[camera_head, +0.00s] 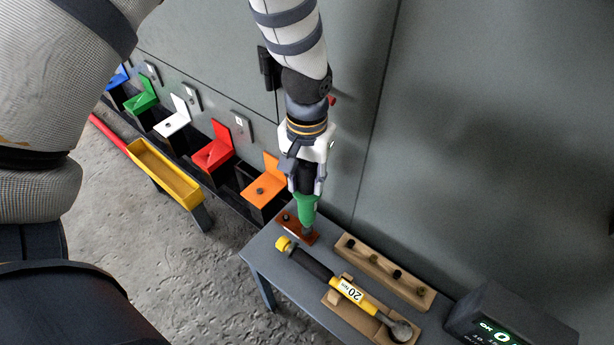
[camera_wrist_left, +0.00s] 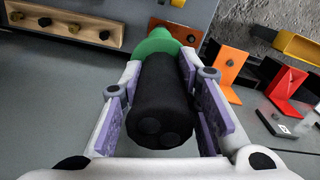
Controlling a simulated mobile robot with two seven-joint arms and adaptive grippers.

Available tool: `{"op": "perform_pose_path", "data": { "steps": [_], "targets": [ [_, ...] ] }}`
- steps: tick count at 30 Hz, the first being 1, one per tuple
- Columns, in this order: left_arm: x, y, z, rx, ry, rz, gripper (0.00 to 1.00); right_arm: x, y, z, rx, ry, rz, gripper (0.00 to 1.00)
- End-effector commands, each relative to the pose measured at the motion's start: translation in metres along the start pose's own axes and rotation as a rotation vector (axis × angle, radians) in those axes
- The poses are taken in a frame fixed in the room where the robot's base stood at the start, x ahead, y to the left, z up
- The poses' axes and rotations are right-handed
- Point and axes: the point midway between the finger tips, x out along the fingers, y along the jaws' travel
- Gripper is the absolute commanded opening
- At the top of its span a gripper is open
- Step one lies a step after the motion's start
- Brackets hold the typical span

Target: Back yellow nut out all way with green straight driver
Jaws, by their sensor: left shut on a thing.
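My left gripper (camera_head: 307,186) is shut on the dark handle of the green driver (camera_head: 306,209), which points down. Its lower end is at a rust-brown plate (camera_head: 291,226) near the table's left corner. In the left wrist view, my gripper (camera_wrist_left: 165,85) has its fingers on both sides of the black handle (camera_wrist_left: 163,115), with the green part (camera_wrist_left: 158,42) beyond. The plate (camera_wrist_left: 186,12) shows behind it. I cannot make out a yellow nut; the driver covers part of the plate. My right gripper is not in view.
A torque wrench (camera_head: 346,288) with a yellow end lies on a wooden cradle (camera_head: 341,305). A wooden rack (camera_head: 384,270) with dark pegs lies beside it. A display box (camera_head: 509,318) stands at the right. Coloured brackets (camera_head: 213,148) and a yellow tray (camera_head: 163,172) line the left.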

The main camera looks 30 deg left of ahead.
Motion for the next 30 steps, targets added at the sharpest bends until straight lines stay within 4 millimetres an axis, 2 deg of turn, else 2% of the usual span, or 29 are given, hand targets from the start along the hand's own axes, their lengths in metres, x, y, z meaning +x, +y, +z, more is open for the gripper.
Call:
{"op": "perform_pose_path", "data": {
  "steps": [30],
  "targets": [
    [0.0066,0.0001,-0.0006,0.0,0.002,0.0,0.0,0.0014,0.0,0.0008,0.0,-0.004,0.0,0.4]
  ]
}}
